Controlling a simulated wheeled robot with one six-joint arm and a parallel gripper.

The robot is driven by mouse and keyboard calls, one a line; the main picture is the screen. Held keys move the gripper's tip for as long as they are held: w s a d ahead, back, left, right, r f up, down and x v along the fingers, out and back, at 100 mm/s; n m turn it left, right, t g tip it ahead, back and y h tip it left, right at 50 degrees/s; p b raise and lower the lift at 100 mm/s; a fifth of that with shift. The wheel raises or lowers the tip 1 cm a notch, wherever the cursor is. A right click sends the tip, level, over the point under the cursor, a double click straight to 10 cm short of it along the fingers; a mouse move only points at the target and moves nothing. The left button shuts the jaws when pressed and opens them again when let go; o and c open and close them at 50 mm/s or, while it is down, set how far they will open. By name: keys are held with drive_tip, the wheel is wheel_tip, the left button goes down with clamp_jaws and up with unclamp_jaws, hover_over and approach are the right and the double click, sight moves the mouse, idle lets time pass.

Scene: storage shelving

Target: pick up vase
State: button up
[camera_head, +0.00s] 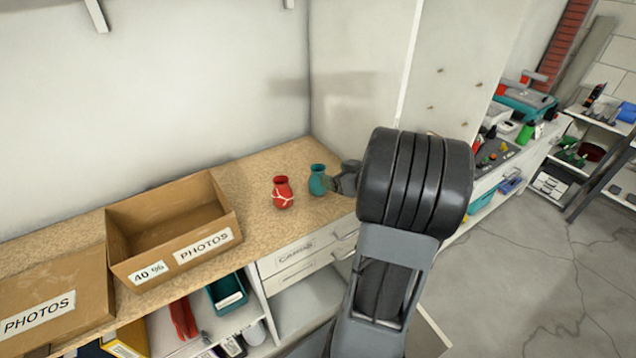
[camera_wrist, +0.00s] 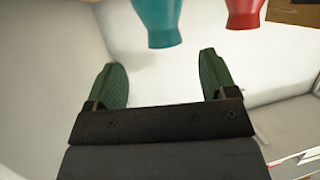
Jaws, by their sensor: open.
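A teal vase (camera_head: 318,180) stands upright on the wooden counter, and a red vase (camera_head: 283,192) with pale crack-like lines stands just to its left. My gripper (camera_head: 334,184) is at the right side of the teal vase, and my arm hides part of it. In the wrist view my gripper (camera_wrist: 163,75) is open, with its two green-padded fingers apart and nothing between them. The teal vase (camera_wrist: 157,22) shows at the top, beyond the fingertips and roughly centred between them. The red vase (camera_wrist: 244,12) is to its right. Both vases are cut off by the frame's top edge.
An open cardboard box (camera_head: 172,262) labelled PHOTOS stands left of the vases, with another box (camera_head: 55,300) beyond it. The wall corner closes off the back. White drawers (camera_head: 300,258) and shelves lie below the counter (camera_head: 255,185).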

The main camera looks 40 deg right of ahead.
sight(318, 171)
drive_tip(key=shift+a+x, duration=0.1)
drive_tip(key=shift+x, duration=1.8)
drive_tip(key=shift+a+x, duration=0.15)
drive_tip(key=shift+x, duration=1.75)
drive_tip(key=shift+c, duration=0.3)
drive_tip(key=c, duration=1)
